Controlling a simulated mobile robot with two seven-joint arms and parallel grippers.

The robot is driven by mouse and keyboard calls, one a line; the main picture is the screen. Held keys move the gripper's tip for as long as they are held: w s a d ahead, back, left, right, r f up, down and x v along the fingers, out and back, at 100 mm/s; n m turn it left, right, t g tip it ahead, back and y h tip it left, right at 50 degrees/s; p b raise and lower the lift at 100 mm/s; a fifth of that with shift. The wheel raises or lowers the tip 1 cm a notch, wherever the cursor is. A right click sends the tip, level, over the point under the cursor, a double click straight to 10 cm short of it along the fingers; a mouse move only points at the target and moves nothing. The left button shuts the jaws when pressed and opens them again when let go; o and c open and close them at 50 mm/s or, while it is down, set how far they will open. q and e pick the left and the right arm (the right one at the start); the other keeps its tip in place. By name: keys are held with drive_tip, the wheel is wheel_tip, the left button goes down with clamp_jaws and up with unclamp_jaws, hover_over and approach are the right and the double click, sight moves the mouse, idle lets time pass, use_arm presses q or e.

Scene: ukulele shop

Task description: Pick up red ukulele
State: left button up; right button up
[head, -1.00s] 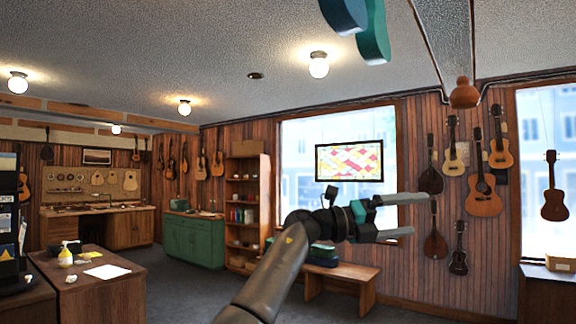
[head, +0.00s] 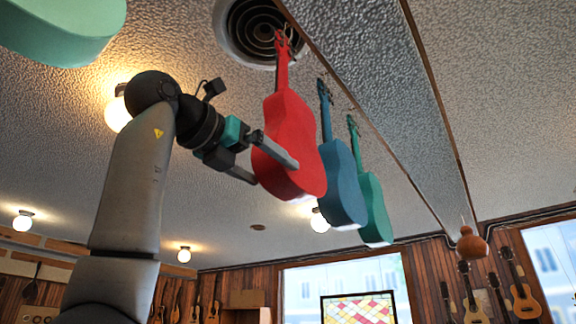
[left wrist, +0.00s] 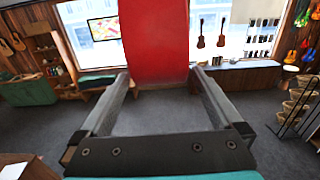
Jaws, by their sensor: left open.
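The red ukulele (head: 290,125) hangs neck up from the ceiling at the centre of the head view. My left gripper (head: 276,172) is open at its body. One finger crosses in front of the body; the other finger's tip goes out of sight at its left edge. In the left wrist view the red ukulele (left wrist: 156,35) fills the top middle, in the space between the open fingertips (left wrist: 158,76). Whether either finger touches it I cannot tell. Its neck is out of that view. My right gripper is not in view.
A blue ukulele (head: 342,185) and a teal ukulele (head: 373,205) hang close to the right of the red one. A pale green body (head: 65,28) hangs at upper left. A ceiling lamp (head: 118,112) glows behind my left arm. A gourd-shaped thing (head: 472,245) hangs at right.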

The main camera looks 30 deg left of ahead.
sight(289, 194)
use_arm(q)
drive_tip(key=shift+w+d+r, duration=0.1)
drive_tip(key=shift+w+d, duration=0.05)
drive_tip(key=shift+w, duration=0.2)
drive_tip(key=w+p, duration=0.1)
drive_tip(key=w, duration=0.2)
drive_tip(key=w+p, duration=0.1)
drive_tip(key=w, duration=0.2)
drive_tip(key=shift+w+d+r+p, duration=0.15)
drive_tip(key=shift+w+d+p, duration=0.05)
drive_tip(key=shift+w+p, duration=0.15)
drive_tip(key=shift+s, duration=0.1)
drive_tip(key=shift+c, duration=0.4)
clamp_jaws()
